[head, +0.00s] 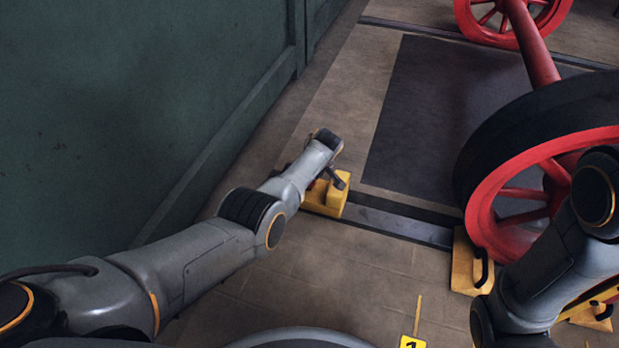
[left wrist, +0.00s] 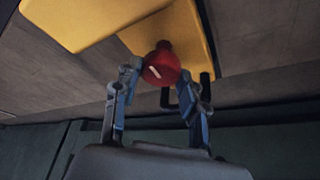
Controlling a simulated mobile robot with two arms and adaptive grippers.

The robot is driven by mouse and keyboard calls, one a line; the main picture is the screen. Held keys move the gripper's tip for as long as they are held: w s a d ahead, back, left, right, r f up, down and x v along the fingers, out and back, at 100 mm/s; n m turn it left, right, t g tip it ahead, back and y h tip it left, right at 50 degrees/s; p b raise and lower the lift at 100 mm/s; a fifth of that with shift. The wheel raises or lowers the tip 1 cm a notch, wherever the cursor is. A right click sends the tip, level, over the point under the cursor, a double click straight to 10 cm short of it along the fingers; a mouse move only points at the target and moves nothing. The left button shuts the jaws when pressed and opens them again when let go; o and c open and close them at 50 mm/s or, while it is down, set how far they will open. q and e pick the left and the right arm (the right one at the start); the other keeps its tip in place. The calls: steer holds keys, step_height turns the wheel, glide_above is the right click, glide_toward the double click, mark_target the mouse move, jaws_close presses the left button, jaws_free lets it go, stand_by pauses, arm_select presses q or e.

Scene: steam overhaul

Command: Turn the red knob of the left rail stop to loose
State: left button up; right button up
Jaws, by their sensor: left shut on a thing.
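The left rail stop (head: 325,203) is a yellow block on the rail near the green wall, with a black handle. It also shows in the left wrist view (left wrist: 190,38). Its red knob (left wrist: 161,65) is round with a short white mark and sits between my left fingertips. My left gripper (left wrist: 160,77) is shut on the knob, one finger on each side. In the head view the left wrist and arm hide nearly all of the knob. My right arm shows at the right edge, but its gripper is not in view.
A red wheelset with a dark-rimmed wheel (head: 545,125) stands on the right. A yellow chock (head: 463,268) with a black handle is at the wheel's foot. The green wall (head: 130,110) runs close along my left arm. The floor in front of the rail is clear.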

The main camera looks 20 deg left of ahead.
stand_by(0.3)
arm_select(q)
steer(key=o, duration=1.1)
steer(key=shift+o, duration=0.2)
steer(key=v, duration=1.2)
steer(key=shift+w, duration=0.1)
